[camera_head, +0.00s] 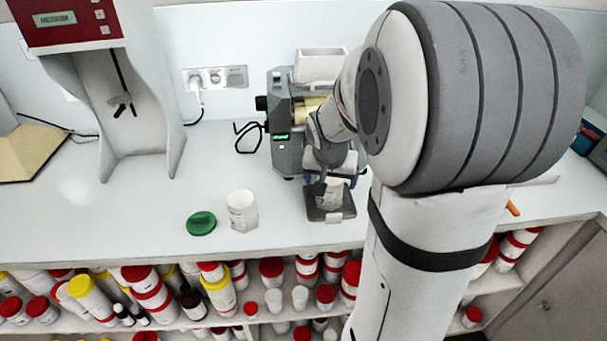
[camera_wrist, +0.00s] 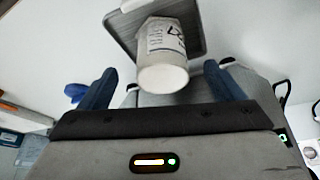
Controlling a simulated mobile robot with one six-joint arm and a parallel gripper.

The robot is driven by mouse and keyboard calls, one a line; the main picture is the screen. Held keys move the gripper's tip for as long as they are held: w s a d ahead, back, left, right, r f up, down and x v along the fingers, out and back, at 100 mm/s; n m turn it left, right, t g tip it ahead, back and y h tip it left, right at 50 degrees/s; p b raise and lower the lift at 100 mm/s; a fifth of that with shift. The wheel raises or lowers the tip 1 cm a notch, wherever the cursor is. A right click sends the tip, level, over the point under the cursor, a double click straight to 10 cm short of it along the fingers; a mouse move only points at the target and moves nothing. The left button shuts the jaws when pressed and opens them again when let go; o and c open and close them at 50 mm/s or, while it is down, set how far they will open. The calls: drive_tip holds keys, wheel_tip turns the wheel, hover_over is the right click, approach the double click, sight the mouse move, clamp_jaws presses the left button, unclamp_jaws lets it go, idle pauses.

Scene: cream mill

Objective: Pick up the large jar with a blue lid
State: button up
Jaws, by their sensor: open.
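My gripper (camera_head: 334,180) reaches down at the mill, its fingers apart. In the wrist view the two blue fingers (camera_wrist: 157,75) are open, with a white labelled jar (camera_wrist: 166,45) between them in the picture. I cannot tell whether they touch it. This jar, also in the head view (camera_head: 331,194), stands on the mill's dark plate (camera_head: 331,216) and shows no blue lid. A blue round thing (camera_wrist: 75,92) lies left of the fingers in the wrist view, perhaps a lid. No jar wearing a blue lid is clearly visible.
A white open jar (camera_head: 242,211) and a green lid (camera_head: 201,223) sit left of the grey mill (camera_head: 285,140). A red-topped machine (camera_head: 110,75) stands farther left. Several lidded jars fill the shelf (camera_head: 270,332) below. The counter's left front is clear.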

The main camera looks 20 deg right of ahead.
sight(328, 194)
drive_tip(key=x, duration=0.7)
drive_tip(key=shift+a+f, duration=0.2)
drive_tip(key=shift+f, duration=0.25)
drive_tip(key=c, duration=1.1)
drive_tip(key=shift+o, duration=0.2)
